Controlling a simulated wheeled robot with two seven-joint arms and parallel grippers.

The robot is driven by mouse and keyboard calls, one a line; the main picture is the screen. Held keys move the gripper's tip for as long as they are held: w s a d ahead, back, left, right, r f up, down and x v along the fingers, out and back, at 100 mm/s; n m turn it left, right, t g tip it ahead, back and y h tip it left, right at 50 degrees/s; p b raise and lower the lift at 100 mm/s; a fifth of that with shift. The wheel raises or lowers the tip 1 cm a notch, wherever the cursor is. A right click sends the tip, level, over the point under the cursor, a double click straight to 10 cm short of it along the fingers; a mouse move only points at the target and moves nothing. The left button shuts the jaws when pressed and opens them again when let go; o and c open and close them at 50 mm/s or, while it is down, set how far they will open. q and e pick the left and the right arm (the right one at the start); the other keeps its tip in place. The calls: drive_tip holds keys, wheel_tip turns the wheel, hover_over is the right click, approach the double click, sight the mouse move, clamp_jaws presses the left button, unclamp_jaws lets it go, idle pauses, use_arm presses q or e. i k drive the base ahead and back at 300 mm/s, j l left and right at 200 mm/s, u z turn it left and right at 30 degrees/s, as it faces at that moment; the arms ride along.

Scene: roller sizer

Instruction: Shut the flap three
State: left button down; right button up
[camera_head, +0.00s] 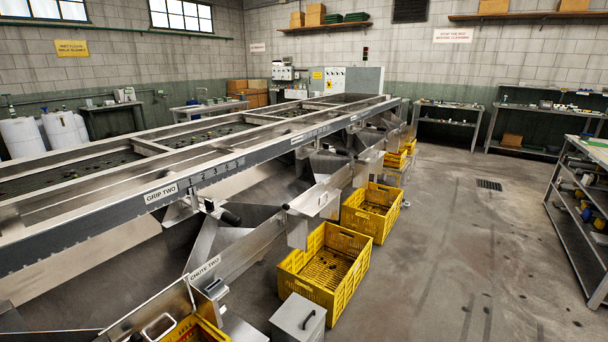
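A long steel roller sizer (180,190) runs from the lower left to the back middle. Its front rail carries a "GRIP TWO" plate (161,194) and the numbers of a scale. Below is a chute with a "CHUTE TWO" plate (205,268). Farther along is another chute (318,200) with a small plate too small to read. No label reading flap three is legible, and I cannot tell whether that flap is open or shut. Neither of my grippers is in view.
Yellow crates stand on the floor below the chutes, the nearer ones here (320,275) and here (372,212). A grey lidded box (298,320) stands in front. A shelf rack (580,215) is at the right. The floor between is mostly clear, with a drain grate (489,185).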

sight(317, 199)
drive_tip(key=i+l+u, duration=0.15)
drive_tip(key=u, duration=0.2)
drive_tip(key=i+l+u, duration=0.2)
drive_tip(key=u, duration=0.2)
drive_tip(key=i+l+u, duration=0.35)
drive_tip(key=k+j, duration=0.05)
